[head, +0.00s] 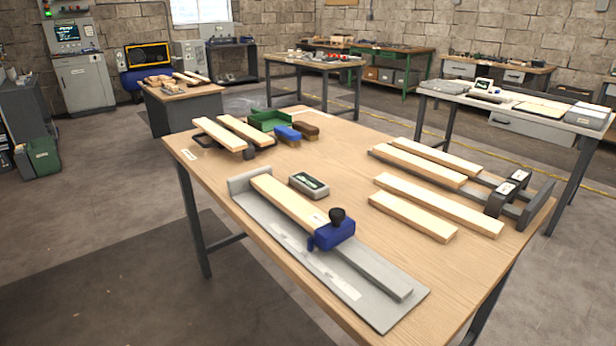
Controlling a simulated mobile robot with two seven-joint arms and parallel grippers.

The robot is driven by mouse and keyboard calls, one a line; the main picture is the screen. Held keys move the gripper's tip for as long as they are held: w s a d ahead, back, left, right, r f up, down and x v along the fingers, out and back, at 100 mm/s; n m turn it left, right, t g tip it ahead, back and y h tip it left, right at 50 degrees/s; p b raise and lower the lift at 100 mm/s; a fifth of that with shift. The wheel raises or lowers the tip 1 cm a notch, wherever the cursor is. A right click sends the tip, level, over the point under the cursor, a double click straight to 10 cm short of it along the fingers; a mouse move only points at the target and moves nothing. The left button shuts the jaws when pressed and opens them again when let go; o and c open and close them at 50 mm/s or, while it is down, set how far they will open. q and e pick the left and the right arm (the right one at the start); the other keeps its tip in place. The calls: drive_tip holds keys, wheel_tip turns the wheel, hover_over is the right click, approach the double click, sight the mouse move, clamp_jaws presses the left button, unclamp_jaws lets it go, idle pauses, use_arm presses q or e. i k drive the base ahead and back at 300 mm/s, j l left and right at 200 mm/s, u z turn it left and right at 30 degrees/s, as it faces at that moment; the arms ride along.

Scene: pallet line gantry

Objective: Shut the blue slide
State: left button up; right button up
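The blue slide (334,235), a blue block with a black knob on top and a small blue lever at its left side, sits on a grey rail (374,272). The rail runs along a flat grey base plate (300,259) on the near part of the wooden table. A wooden slat (287,201) lies on the plate between the grey end stop (249,179) and the slide. The slat's near end reaches close to the slide; I cannot tell if they touch. Neither of my grippers is in view.
A grey handheld device (309,185) lies beside the slat on the table (350,150). Loose slats (436,205) and a dark clamp (505,195) lie to the right.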

sight(341, 228)
drive_tip(key=i+j+z, duration=0.15)
drive_tip(key=j, duration=0.25)
drive_tip(key=i+j+z, duration=0.15)
drive_tip(key=j, duration=0.25)
drive_tip(key=j+z, duration=0.15)
drive_tip(key=j, duration=0.25)
drive_tip(key=i+j+z, duration=0.15)
drive_tip(key=j, duration=0.25)
